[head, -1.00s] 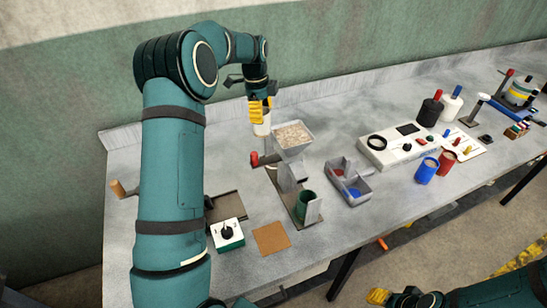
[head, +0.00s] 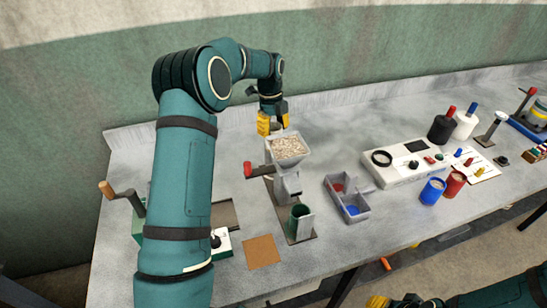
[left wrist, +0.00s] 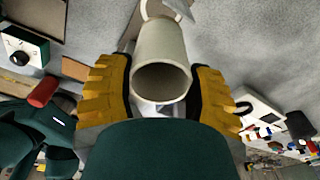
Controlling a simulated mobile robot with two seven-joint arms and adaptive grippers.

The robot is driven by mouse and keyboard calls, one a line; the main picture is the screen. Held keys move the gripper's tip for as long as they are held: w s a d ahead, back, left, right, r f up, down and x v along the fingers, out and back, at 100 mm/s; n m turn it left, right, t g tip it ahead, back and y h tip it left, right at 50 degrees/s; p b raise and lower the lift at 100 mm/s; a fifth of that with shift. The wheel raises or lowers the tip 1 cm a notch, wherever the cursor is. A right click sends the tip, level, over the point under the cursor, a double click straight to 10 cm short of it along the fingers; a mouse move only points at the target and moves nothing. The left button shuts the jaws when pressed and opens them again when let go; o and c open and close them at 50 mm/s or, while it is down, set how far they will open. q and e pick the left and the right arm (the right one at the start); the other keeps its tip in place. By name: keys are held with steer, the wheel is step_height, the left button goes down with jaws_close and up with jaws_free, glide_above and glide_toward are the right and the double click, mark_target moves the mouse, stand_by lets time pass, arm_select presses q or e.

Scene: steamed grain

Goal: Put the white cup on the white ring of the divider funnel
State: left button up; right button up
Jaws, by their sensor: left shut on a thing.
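My left gripper (head: 272,122) has yellow fingers and is at the back rim of the grain-filled hopper (head: 289,147) of the divider funnel. In the left wrist view, the left gripper (left wrist: 160,95) is shut on the white cup (left wrist: 160,50), whose round opening faces that camera. In the head view the cup is mostly hidden by the fingers and hopper. A pale ring shows partly beyond the cup in the left wrist view (left wrist: 146,12); I cannot tell whether they touch. My right gripper (head: 378,301) is only partly in view at the bottom edge.
A red-ended handle (head: 248,170) sticks out left of the hopper. A grey divided tray (head: 347,198) and a white control panel (head: 408,165) are to the right. The table behind the hopper is clear.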

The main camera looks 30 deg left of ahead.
arm_select(q)
step_height(320, 180, down, 11)
steer(key=shift+f, duration=0.1)
stand_by(0.4)
steer(key=shift+f+b, duration=0.1)
steer(key=shift+b, duration=0.25)
steer(key=o, duration=1.2)
steer(key=r, duration=0.8)
steer(key=a+r+p, duration=0.1)
steer(key=r, duration=0.3)
steer(key=shift+w+a+r, duration=0.1)
steer(key=shift+w+r, duration=0.05)
steer(key=shift+w, duration=0.1)
steer(key=shift+s, duration=0.1)
